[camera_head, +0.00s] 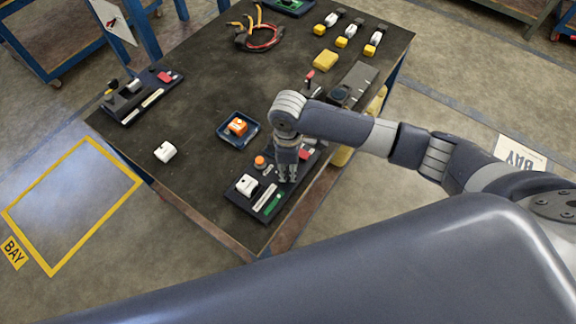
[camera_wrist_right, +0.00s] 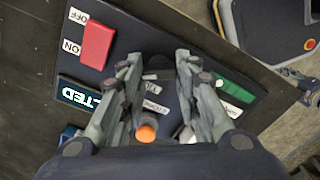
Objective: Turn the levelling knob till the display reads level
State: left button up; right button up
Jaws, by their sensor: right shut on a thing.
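A dark control panel (camera_head: 236,195) lies at the table's near edge. My right gripper (camera_head: 287,180) points down over it. In the right wrist view its fingers (camera_wrist_right: 158,72) are closed around a small dark knob, mostly hidden between the fingertips; I take it as the levelling knob. A small lit display (camera_wrist_right: 72,92) lies left of the fingers. Only part of its text shows, seemingly "CTED", with the rest hidden by a finger. An orange button (camera_wrist_right: 146,133) sits below the fingertips. My left gripper is not in view.
The panel also carries a red switch (camera_wrist_right: 97,45) marked ON and OFF, a green strip (camera_wrist_right: 234,84) and a white block (camera_head: 247,185). A blue tray with an orange part (camera_head: 238,126) stands beside it. The table's middle (camera_head: 215,75) is mostly clear.

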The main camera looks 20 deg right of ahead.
jog(key=shift+r+p, duration=0.2)
jog(key=shift+p, duration=0.4)
jog(key=m+p, duration=0.4)
jog(key=p, duration=0.1)
jog(key=shift+p, duration=0.35)
jog(key=shift+w+f+m+p, duration=0.1)
jog(key=shift+f+m+p, duration=0.05)
jog(key=shift+m+p, duration=0.75)
jog(key=o, duration=1.1)
jog(key=shift+c, duration=0.2)
